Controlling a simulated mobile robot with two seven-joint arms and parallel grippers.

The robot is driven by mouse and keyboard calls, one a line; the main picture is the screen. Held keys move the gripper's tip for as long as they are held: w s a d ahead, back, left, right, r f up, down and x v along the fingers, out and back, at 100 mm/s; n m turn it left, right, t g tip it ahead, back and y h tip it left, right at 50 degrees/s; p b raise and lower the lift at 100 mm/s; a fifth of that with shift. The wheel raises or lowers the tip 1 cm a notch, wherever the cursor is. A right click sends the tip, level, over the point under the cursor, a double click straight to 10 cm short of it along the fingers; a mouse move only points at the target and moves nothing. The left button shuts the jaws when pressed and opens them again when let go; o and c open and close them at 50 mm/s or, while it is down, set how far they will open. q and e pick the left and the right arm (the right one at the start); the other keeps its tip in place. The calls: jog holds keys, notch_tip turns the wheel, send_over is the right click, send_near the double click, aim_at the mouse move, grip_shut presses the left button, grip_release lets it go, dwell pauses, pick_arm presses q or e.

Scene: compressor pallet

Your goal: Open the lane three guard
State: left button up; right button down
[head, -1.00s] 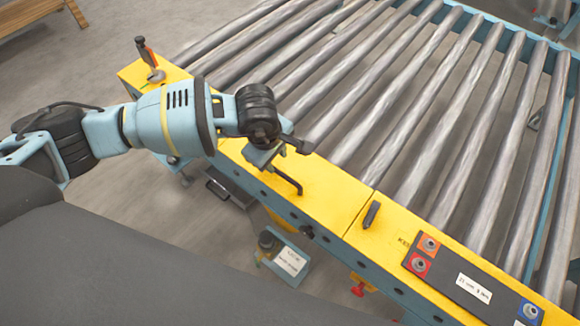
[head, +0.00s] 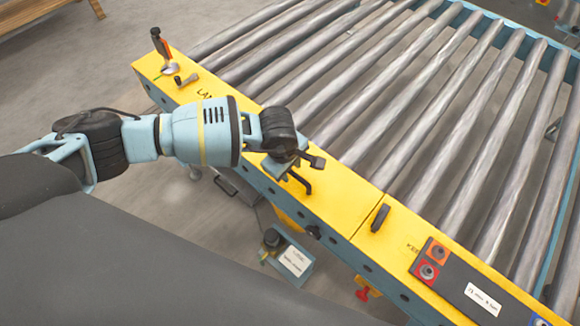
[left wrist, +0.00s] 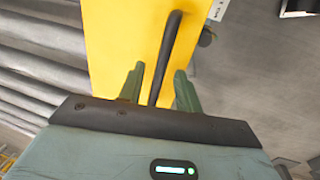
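A yellow guard panel (head: 335,205) runs along the near side of the roller conveyor, with partly covered lettering starting "LAN" near its far left part. A dark bar handle (head: 300,182) stands on the yellow panel. My left gripper (head: 292,168) is at this handle, partly hiding it in the head view. In the left wrist view, the handle (left wrist: 166,50) runs between the two green fingers of the left gripper (left wrist: 159,86). The fingers are apart, with a visible gap beside the handle. Which lane this panel belongs to cannot be read. My right gripper is not in view.
Metal rollers (head: 400,110) lie behind the yellow rail. An orange-handled lever (head: 160,45) stands at the rail's far left end. Another dark handle (head: 380,217) and a dark button panel (head: 465,285) lie to the right. A small labelled box (head: 290,262) sits below the rail.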

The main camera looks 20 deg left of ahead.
pick_arm(q)
grip_shut()
jog(key=shift+r, duration=0.1)
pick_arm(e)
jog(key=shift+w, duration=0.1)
